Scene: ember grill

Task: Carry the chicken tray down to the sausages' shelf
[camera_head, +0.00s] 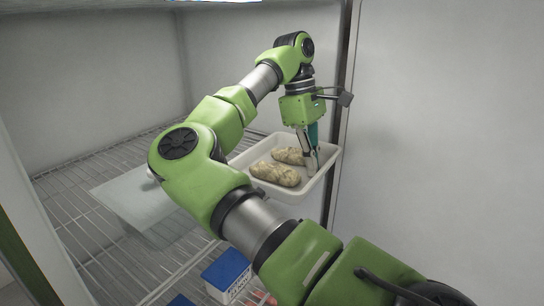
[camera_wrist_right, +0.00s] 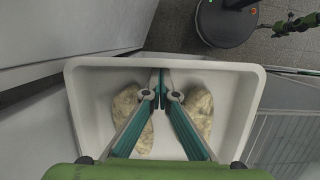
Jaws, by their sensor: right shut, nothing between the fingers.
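The chicken tray (camera_head: 241,160) is a white, shallow, rimmed tray holding two pale brown speckled pieces (camera_head: 276,174). It is at the right side of the cabinet in the head view, beside the dark upright post. The tray fills the middle of the wrist view (camera_wrist_right: 86,72), with one piece on each side of my fingers. My right gripper (camera_head: 311,173) points down over the tray's right end. Its fingertips (camera_wrist_right: 162,78) meet near one tray wall, empty. I cannot tell whether they touch the tray or what supports it underneath. My left gripper is not seen.
A wire shelf (camera_head: 75,172) spans the cabinet, with a translucent container (camera_head: 125,193) on its left. A blue-lidded white box (camera_head: 226,271) sits lower down. The dark post (camera_head: 346,75) and pale wall panel (camera_head: 450,130) close the right side. Floor shows beyond the tray in the wrist view.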

